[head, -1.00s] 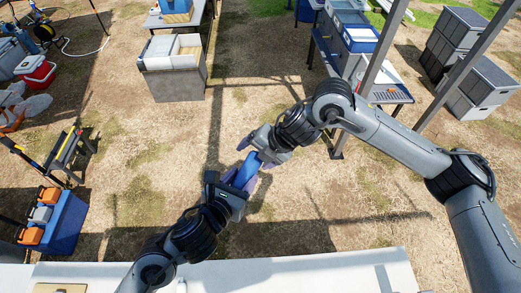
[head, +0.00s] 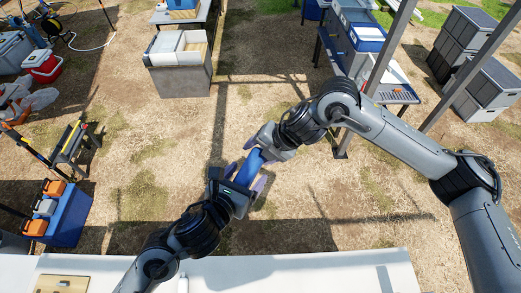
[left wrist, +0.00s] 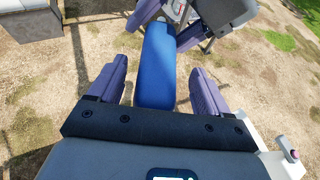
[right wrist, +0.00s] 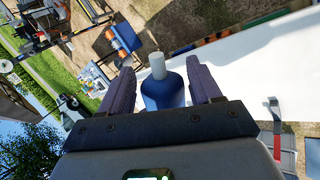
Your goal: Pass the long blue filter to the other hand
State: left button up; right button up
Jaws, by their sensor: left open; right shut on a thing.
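The long blue filter (head: 248,168) is in the air between my two grippers in the head view. My right gripper (head: 258,156) is shut on its upper end. My left gripper (head: 245,177) is open around its lower end. In the left wrist view the blue filter body (left wrist: 156,68) lies between the spread purple fingers (left wrist: 158,75), with a gap on each side. In the right wrist view the filter (right wrist: 163,94) shows between the fingers (right wrist: 163,85), with a pale nozzle (right wrist: 157,66) at its end. The gripped part is partly hidden by the fingers.
A white table (head: 320,265) runs along the near edge. A blue rack with orange and grey items (head: 62,215) stands at left, a bin (head: 180,80) at the back, and a loaded table (head: 395,95) at back right. Bare ground lies below the grippers.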

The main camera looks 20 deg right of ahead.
pick_arm(q)
jog(key=v, duration=1.1)
jog(key=w+a+r+n+t+y, duration=0.4)
jog(key=a+n, duration=0.3)
jog(key=n, duration=1.1)
jog(key=a+f+n+g+y, duration=0.25)
jog(key=a+n, duration=0.25)
jog(key=n, duration=0.6)
jog(key=s+a+f+n+g, duration=0.2)
jog(key=s+a+f+n, duration=0.1)
jog(key=s+f, duration=0.3)
jog(key=s+a+f+n+g+y, duration=0.1)
jog(key=s+a+f+n+g, duration=0.1)
jog(key=s+f+n, duration=0.3)
jog(key=s+a+f+n+g+y, duration=0.1)
jog(key=s+a+f+n+g, duration=0.2)
jog(key=s+f, duration=0.4)
notch_tip(320, 180, down, 5)
jog(key=shift+a+f+n+g, duration=0.2)
jog(key=shift+a+n+g, duration=0.25)
jog(key=shift+n, duration=0.65)
jog(key=shift+d, duration=0.1)
